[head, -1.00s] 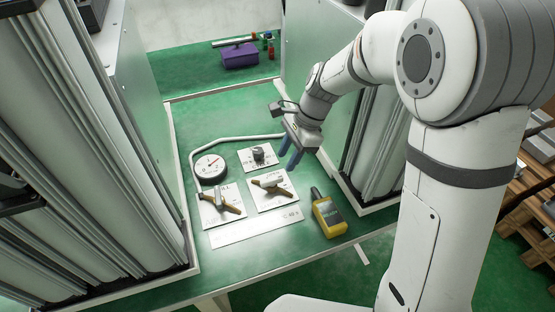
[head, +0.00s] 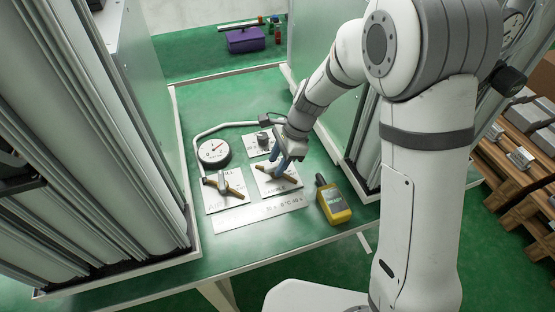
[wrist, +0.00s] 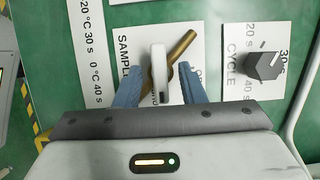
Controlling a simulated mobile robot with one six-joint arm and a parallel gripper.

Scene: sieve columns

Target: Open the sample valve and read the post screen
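The sample valve has a pale grey handle (wrist: 159,70) and a brass bar (wrist: 182,46), on a white plate with partly hidden lettering starting "SAMPL". In the head view its plate (head: 291,184) is the right-hand one of two valve plates. My gripper (wrist: 159,84) has its blue fingers apart, one on each side of the grey handle, with gaps visible. In the head view my gripper (head: 281,166) is over this valve and hides part of it. I cannot pick out a post screen for certain. A yellow handheld meter (head: 335,206) with a small display lies to the right, unreadable.
A second valve (head: 224,186) and a round gauge (head: 214,151) are left of my gripper. A dark knob (wrist: 265,64) sits on the CYCLE plate behind. A printed strip (head: 250,218) lies in front. Tall cabinets flank the green bench; a purple box (head: 245,40) stands beyond.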

